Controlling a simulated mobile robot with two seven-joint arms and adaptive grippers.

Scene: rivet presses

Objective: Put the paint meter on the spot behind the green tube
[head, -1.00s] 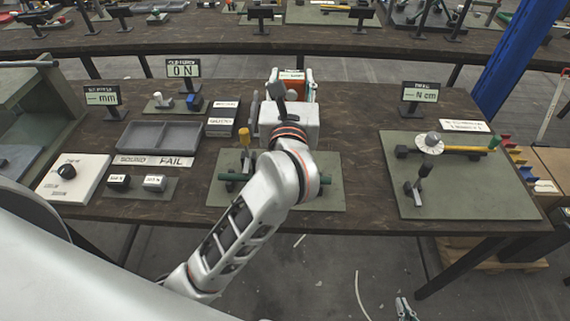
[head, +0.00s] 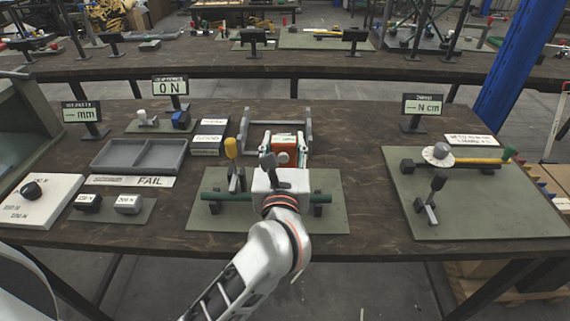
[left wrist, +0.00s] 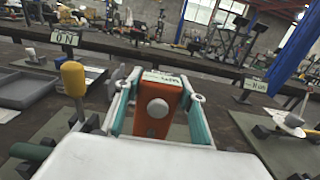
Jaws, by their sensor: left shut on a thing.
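The paint meter, an orange block (head: 285,157) with a white round button, is between the fingers of my left gripper (head: 285,147). In the left wrist view the meter (left wrist: 157,110) stands between the teal-lined fingers, which are shut on it. The green tube (head: 222,196) lies crosswise on a grey-green mat at the table's middle, partly hidden by my wrist. The meter is just behind the tube. A grey bracket frame (head: 245,130) surrounds the area there. Whether the meter touches the table cannot be told. My right gripper is not in view.
A yellow-topped clamp (head: 231,148) stands upright left of my gripper. A mat at right holds a yellow tube (head: 475,161) and white disc. Bare table lies between the mats.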

